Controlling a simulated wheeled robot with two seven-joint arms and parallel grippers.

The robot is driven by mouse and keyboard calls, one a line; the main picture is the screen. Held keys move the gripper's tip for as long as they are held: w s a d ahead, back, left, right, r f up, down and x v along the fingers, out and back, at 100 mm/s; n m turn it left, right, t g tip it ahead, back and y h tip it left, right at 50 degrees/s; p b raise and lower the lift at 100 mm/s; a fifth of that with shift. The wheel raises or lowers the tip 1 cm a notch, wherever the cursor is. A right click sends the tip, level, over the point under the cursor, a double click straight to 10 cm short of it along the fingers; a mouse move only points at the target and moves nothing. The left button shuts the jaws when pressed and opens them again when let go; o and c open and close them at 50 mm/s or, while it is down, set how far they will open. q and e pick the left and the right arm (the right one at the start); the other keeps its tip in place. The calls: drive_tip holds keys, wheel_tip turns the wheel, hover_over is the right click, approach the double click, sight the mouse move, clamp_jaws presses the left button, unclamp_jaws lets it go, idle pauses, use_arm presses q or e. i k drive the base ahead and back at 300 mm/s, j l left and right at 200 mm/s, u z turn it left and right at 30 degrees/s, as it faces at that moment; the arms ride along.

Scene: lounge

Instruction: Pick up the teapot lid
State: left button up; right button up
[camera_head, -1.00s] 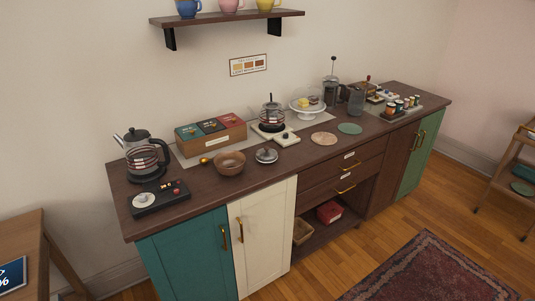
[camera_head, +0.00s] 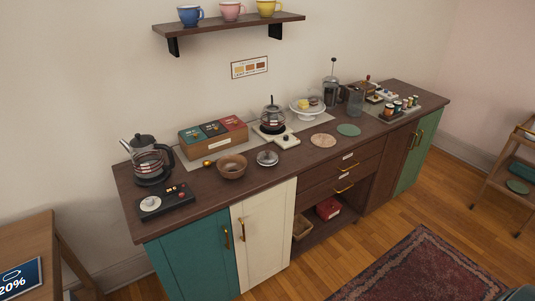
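A small round silvery lid with a dark knob (camera_head: 267,158) lies on the dark wooden counter (camera_head: 213,190), near its front edge and right of a brown bowl. A glass teapot (camera_head: 272,117) with a dark top stands behind it on a pale base. I cannot tell whether that teapot has its own lid on. Neither of my grippers shows in the head view. Grey shapes at the bottom edge may be parts of my arms.
The brown bowl (camera_head: 231,167) sits close left of the lid. A kettle (camera_head: 149,160), scale (camera_head: 165,203) and tea box (camera_head: 213,134) stand further left. Flat round coasters (camera_head: 323,140) lie to the right. A rug (camera_head: 420,268) covers floor before the counter.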

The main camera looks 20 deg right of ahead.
sight(266, 156)
drive_tip(key=i+j+z, duration=0.75)
drive_tip(key=i+j, duration=0.25)
drive_tip(key=j, duration=0.25)
